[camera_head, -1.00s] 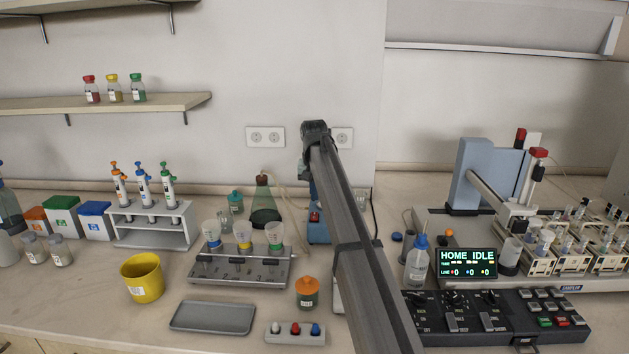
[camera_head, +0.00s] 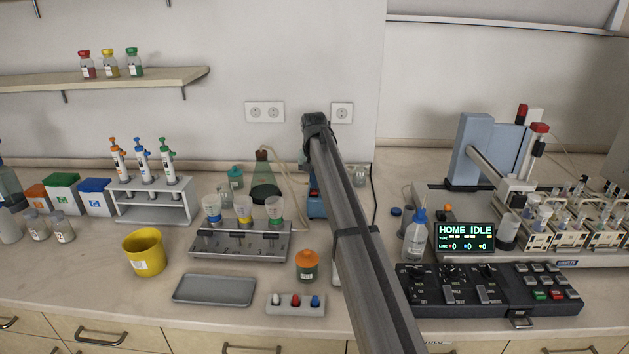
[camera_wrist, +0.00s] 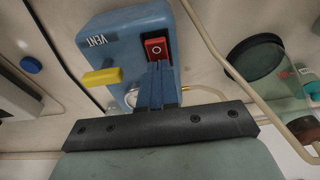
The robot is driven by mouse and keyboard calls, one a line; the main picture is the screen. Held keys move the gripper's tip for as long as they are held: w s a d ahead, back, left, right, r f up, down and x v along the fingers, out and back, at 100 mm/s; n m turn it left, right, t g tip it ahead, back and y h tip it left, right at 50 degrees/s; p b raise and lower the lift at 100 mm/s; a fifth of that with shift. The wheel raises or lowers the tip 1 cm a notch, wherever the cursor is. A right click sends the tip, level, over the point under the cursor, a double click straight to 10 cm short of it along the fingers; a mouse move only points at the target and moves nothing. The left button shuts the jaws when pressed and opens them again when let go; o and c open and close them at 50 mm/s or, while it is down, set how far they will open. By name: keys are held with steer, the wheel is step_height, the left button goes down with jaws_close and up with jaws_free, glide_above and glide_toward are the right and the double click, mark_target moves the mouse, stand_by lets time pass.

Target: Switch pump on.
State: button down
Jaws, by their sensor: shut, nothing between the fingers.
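The pump is a blue box (camera_wrist: 128,40) with a red rocker switch (camera_wrist: 156,48) marked with a white circle. A yellow lever (camera_wrist: 103,77) beside a VENT label is on the same face. My gripper (camera_wrist: 157,66) is shut and empty, its fingertips at the lower edge of the red switch in the wrist view. I cannot tell whether they touch it. In the head view the pump (camera_head: 317,207) shows only partly beside my arm, and my gripper is hidden there.
A green flask (camera_head: 264,178) with tubing stands left of the pump. A funnel rack (camera_head: 240,246) and an orange-capped jar (camera_head: 307,266) are nearer. A wash bottle (camera_head: 415,240) and a black control panel (camera_head: 450,300) are on the right.

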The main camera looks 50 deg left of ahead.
mark_target(313, 192)
steer(key=shift+f, duration=0.3)
steer(key=shift+s+d+r, duration=0.1)
steer(key=shift+s+d, duration=0.5)
steer(key=shift+r, duration=0.2)
step_height(313, 192, up, 14)
steer(key=s+d, duration=0.1)
steer(key=shift+s+d+f, duration=0.2)
steer(key=shift+d, duration=0.05)
steer(key=shift+a, duration=0.1)
stand_by(0.4)
steer(key=shift+w+a+r, duration=0.2)
steer(key=shift+w+a, duration=0.15)
steer(key=shift+a, duration=0.15)
steer(key=shift+f, duration=0.1)
